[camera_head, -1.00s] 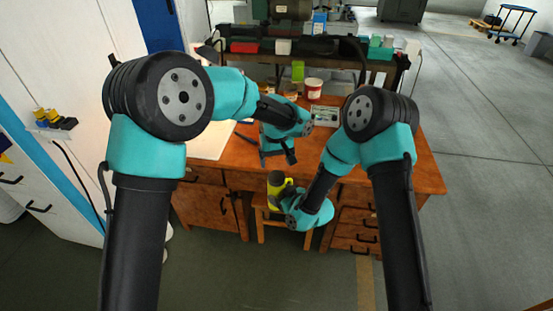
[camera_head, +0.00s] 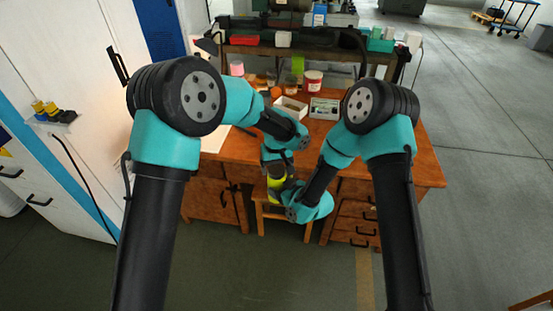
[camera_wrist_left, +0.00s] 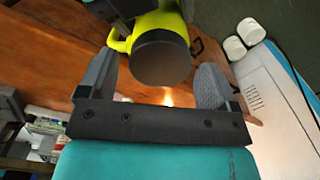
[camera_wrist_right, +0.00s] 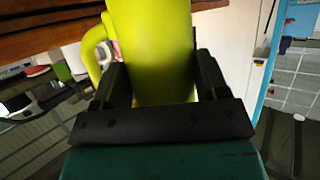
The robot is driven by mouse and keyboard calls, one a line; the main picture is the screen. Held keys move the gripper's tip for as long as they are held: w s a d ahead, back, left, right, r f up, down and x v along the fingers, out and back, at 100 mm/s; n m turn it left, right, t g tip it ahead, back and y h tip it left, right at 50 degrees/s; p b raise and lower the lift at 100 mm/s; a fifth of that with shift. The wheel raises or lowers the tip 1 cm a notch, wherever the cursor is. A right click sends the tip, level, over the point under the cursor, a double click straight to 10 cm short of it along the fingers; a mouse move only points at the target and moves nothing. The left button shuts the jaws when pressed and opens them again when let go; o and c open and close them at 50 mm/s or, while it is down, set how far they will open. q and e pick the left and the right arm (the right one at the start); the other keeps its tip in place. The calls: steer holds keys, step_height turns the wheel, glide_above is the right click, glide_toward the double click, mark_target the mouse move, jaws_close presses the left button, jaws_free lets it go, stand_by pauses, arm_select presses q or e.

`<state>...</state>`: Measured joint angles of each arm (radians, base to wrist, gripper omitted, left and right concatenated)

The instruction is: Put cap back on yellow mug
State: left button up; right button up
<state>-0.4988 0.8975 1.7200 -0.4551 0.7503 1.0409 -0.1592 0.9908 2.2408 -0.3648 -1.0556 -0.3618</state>
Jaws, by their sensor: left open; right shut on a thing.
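The yellow mug (camera_head: 275,183) is in front of the desk, partly hidden by my arms. My right gripper (camera_wrist_right: 152,75) is shut on the mug's yellow body (camera_wrist_right: 150,35), with the handle to the left in the right wrist view. In the left wrist view a dark round disc, seemingly the cap (camera_wrist_left: 161,60), covers the end of the mug (camera_wrist_left: 160,22) facing my left gripper. My left gripper (camera_wrist_left: 160,88) is open, its fingers on either side of the disc with gaps visible. I cannot tell how firmly the cap is seated.
The wooden desk (camera_head: 408,165) stands behind the mug, with a white box (camera_head: 290,108), a red-and-white tub (camera_head: 313,79) and a green item (camera_head: 297,66) on it. A wooden stool (camera_head: 262,212) is below my grippers. A shelf with boxes is at the back.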

arm_select(q)
steer(key=shift+f, duration=0.6)
steer(key=c, duration=0.9)
steer(key=shift+m, duration=1.7)
steer(key=o, duration=1)
